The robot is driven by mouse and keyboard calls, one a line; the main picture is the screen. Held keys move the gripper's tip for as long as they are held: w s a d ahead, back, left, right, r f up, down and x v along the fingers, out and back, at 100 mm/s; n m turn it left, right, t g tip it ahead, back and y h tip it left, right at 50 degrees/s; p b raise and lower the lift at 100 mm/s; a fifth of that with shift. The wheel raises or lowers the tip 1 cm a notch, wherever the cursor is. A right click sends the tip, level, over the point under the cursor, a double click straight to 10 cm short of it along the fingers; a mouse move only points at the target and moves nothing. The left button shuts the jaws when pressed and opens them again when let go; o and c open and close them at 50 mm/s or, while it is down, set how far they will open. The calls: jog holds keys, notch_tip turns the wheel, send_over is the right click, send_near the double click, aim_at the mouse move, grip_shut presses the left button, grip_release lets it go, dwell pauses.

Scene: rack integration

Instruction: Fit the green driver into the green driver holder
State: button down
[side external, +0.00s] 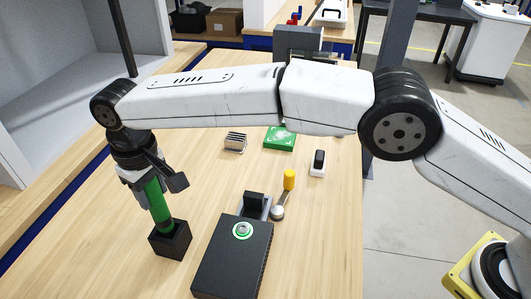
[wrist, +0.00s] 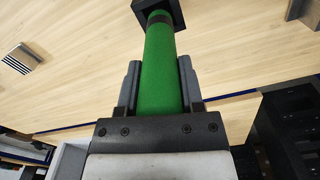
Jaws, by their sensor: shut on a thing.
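The green driver (side external: 157,200) is a green cylinder held between the fingers of my gripper (side external: 155,184). It is slightly tilted in the side view, and its lower end is at the mouth of a black square block (side external: 170,243) on the table. I take this block to be the driver holder; no green shows on it. The lower end looks to be inside the opening, but how deep is hidden. In the wrist view, the driver (wrist: 160,75) runs from my gripper (wrist: 160,95) to the dark block (wrist: 160,10) at the top edge.
A black box with a green-ringed button (side external: 242,231) stands right of the holder. Behind it are a yellow cylinder (side external: 289,179), a green board (side external: 280,138), a ribbed metal block (side external: 234,142) and a small black-and-white part (side external: 318,162). Bare table lies left of the holder.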

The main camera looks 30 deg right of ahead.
aim_at(157, 204)
jog(key=shift+f, duration=1.85)
dwell(0.3)
jog(key=shift+c, duration=0.7)
grip_release()
jog(key=shift+f, duration=0.1)
jog(key=shift+r, duration=4)
jog(key=shift+w+d, duration=0.1)
